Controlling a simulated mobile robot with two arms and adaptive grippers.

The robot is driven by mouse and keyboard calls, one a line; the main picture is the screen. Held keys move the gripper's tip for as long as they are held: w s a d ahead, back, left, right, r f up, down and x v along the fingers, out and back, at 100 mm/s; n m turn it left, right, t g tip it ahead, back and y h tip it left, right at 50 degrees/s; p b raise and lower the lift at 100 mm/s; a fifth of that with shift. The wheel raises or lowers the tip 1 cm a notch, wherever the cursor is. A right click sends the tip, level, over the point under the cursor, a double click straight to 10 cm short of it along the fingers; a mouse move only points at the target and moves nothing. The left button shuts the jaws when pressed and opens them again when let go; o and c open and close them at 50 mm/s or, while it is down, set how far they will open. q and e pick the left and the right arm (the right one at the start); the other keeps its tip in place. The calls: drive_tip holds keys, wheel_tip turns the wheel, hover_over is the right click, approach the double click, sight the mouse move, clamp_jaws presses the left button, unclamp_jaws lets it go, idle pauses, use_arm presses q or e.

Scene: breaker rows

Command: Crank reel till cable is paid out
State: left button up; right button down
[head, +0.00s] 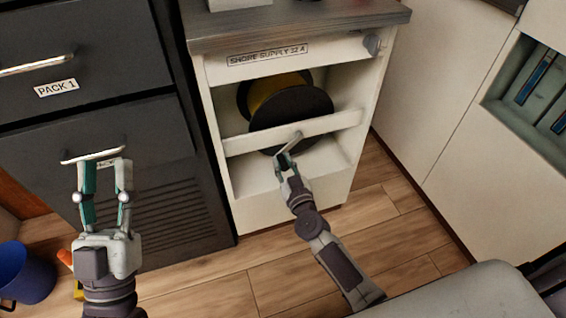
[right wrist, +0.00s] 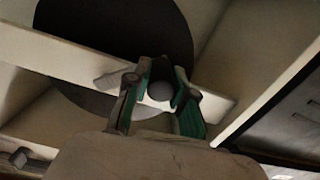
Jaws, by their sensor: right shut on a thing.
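The reel (head: 290,108) is a black disc with yellow cable (head: 262,92) behind it, set in a white cabinet's open bay. A grey crank arm (head: 292,142) slants across the front rail of the bay, and it also shows in the right wrist view (right wrist: 111,80). My right gripper (head: 284,160) is shut on the crank's dark round knob (right wrist: 161,90), which sits between its fingers in the right wrist view. My left gripper (head: 105,166) is open and empty in front of the dark drawers. The cable's free end is not in sight.
The white cabinet (head: 215,190) bears a "SHORE SUPPLY 32 A" label (head: 268,54). A cross rail (head: 245,143) spans the bay. Dark drawers (head: 90,45) with bar handles stand at left. A blue bucket (head: 28,275) is on the wooden floor (head: 215,290).

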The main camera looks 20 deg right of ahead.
use_arm(q)
wheel_tip(320, 180, down, 15)
drive_tip(key=w+a+g+y+p, duration=0.2)
drive_tip(key=w+g+y+p, duration=0.15)
drive_tip(key=g, duration=0.75)
use_arm(e)
drive_tip(key=d+f+n+p, duration=0.2)
drive_tip(key=d+n+p, duration=0.2)
drive_tip(key=d+n, duration=0.9)
use_arm(q)
drive_tip(key=s+a+f+n+g+y, duration=0.1)
drive_tip(key=s+a+f+g, duration=0.3)
drive_tip(key=s+f+g, duration=0.5)
drive_tip(key=shift+s+a+f+y, duration=0.25)
drive_tip(key=shift+s+f+y, duration=0.5)
drive_tip(key=shift+s, duration=1.6)
use_arm(e)
drive_tip(key=shift+w+d+r+n, duration=0.15)
drive_tip(key=shift+r+n, duration=0.7)
drive_tip(key=shift+n, duration=1.25)
drive_tip(key=shift+d+r+n, duration=0.1)
drive_tip(key=shift+r+n, duration=0.75)
drive_tip(key=shift+n, duration=1.25)
drive_tip(key=shift+w+d+r+n, duration=0.15)
drive_tip(key=shift+r+n, duration=0.7)
drive_tip(key=shift+n, duration=1.25)
use_arm(q)
drive_tip(key=shift+r, duration=0.15)
use_arm(e)
drive_tip(key=shift+s, duration=0.1)
